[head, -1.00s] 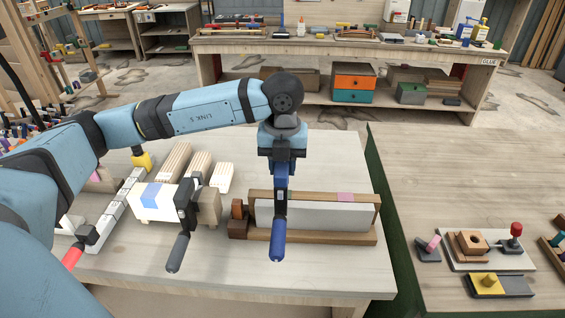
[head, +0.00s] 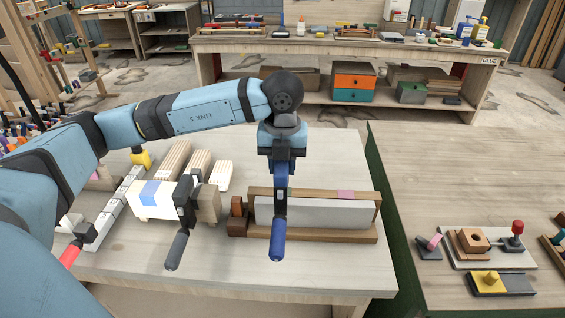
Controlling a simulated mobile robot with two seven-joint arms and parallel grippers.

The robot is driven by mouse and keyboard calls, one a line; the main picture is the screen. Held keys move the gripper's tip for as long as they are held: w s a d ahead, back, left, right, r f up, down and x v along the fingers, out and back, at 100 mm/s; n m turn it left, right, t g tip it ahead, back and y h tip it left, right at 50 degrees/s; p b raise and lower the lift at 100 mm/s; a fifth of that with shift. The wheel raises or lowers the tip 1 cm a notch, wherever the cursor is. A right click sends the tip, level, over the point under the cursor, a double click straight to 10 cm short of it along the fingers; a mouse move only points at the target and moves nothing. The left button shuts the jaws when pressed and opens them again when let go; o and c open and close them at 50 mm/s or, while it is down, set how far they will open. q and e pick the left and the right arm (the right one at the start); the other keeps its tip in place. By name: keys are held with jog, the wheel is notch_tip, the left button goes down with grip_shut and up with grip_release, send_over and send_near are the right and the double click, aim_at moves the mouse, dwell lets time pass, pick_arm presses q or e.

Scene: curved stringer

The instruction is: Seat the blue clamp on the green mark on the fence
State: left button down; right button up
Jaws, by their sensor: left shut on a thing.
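The blue clamp (head: 280,206) hangs upright from my left gripper (head: 281,158), which is shut on its upper end. The clamp's bar crosses in front of the fence (head: 320,193), a long brown wooden strip with a pale board on its front side. A small greenish patch (head: 291,192) shows at the fence top just right of the clamp bar, partly covered by it. A pink mark (head: 346,195) lies farther right on the fence. I cannot tell whether the clamp touches the fence. My right gripper is out of view.
A grey-handled clamp (head: 178,248) and a white block with a blue band (head: 152,195) stand left of the fence. A red-handled clamp (head: 71,252) is farther left. The bench (head: 330,275) is clear in front of the fence. Jigs stand on a surface at right.

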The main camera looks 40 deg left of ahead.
pick_arm(q)
jog(key=shift+f+b, duration=1.1)
jog(key=shift+f, duration=0.3)
jog(key=shift+f+b, duration=1.2)
jog(key=shift+f, duration=0.3)
jog(key=shift+f, duration=0.15)
jog(key=shift+f+b, duration=0.5)
jog(key=shift+b, duration=0.1)
jog(key=c, duration=0.8)
grip_release()
